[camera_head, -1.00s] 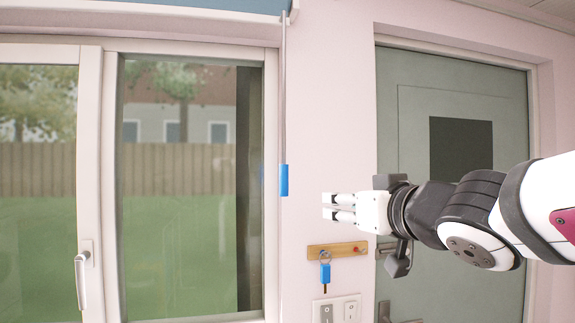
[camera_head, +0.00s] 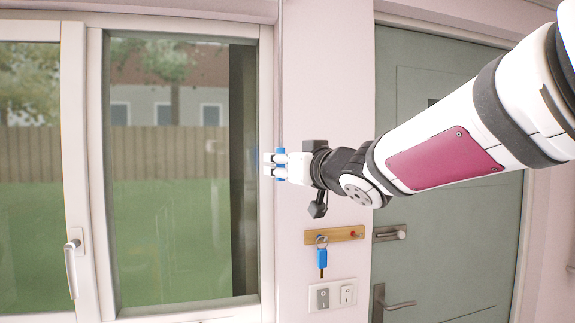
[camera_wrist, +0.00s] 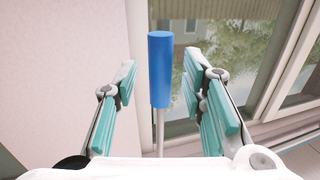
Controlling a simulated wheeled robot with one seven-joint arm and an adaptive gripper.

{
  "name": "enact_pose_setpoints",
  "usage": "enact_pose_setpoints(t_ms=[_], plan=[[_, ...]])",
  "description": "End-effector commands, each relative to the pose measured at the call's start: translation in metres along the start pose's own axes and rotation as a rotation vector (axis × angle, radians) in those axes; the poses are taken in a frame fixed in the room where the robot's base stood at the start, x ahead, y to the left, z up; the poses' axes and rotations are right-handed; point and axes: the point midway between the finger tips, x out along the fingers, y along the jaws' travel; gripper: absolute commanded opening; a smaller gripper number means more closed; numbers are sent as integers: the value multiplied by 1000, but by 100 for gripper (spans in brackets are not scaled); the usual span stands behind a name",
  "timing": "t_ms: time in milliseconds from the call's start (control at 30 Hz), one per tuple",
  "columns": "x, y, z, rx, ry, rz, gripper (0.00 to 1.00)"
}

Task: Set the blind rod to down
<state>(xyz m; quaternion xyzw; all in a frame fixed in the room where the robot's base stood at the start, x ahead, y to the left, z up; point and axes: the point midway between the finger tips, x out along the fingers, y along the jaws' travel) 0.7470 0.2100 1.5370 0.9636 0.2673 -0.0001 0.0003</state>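The blind rod (camera_head: 280,70) is a thin grey rod hanging along the wall beside the window's right frame. It ends in a blue handle (camera_head: 280,151), partly hidden by my gripper (camera_head: 268,165) in the head view. In the wrist view, the blue handle (camera_wrist: 160,60) stands between the two teal-padded fingers of my gripper (camera_wrist: 168,78), with a gap on either side. The fingers are open and do not appear to touch it. The blind itself is out of view.
The window (camera_head: 180,200) lies left of the rod, with a handle (camera_head: 72,265) on its frame. A wooden key rack (camera_head: 335,234) with a blue key (camera_head: 321,258) and light switches (camera_head: 333,295) are below my gripper. A green door (camera_head: 450,240) stands at right.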

Motion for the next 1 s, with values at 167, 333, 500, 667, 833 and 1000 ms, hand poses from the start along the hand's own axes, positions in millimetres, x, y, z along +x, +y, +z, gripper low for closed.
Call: enact_pose_setpoints(t_ms=[167,333,500,667,833,1000], plan=[[15,-1,0,2,0,-1,38],[18,0,0,1,1,-1,38],[18,0,0,1,1,0,38],[18,0,0,1,0,0,1],[18,0,0,1,0,0,0],[21,2,4,1,0,0,0]])
